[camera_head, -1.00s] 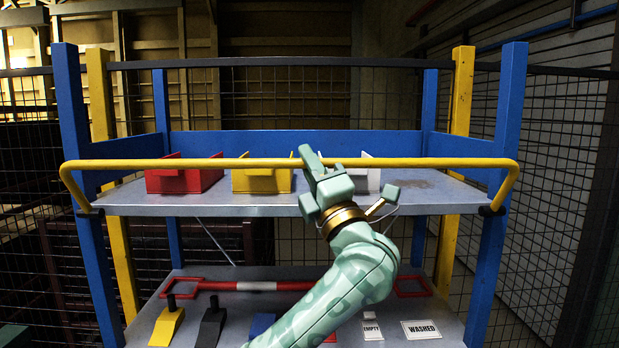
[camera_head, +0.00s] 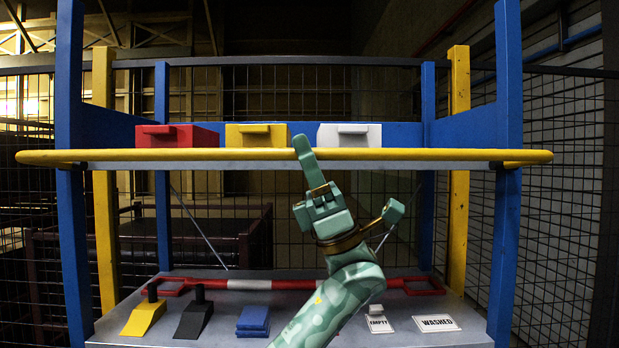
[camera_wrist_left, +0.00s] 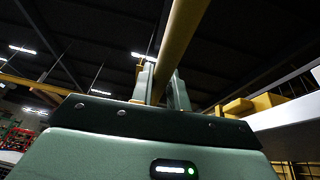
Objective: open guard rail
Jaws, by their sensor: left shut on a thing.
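The yellow guard rail (camera_head: 220,156) runs across the front of the blue rack's upper shelf. It sits about level with the shelf's front edge and reaches out toward me, its rounded ends beyond both blue posts. My left gripper (camera_head: 303,150) is shut on the rail a little right of its middle in the head view. In the left wrist view the rail (camera_wrist_left: 181,38) passes between the two fingers of the gripper (camera_wrist_left: 163,88). The shelf top is mostly hidden behind the rail. My right gripper is not in view.
Red (camera_head: 177,136), yellow (camera_head: 258,136) and white (camera_head: 349,135) bins stand on the upper shelf. The lower shelf holds a red-and-white bar (camera_head: 249,284), yellow and black wedges (camera_head: 143,318), blue blocks (camera_head: 253,320) and a WASHED sign (camera_head: 436,323). Wire fencing stands behind.

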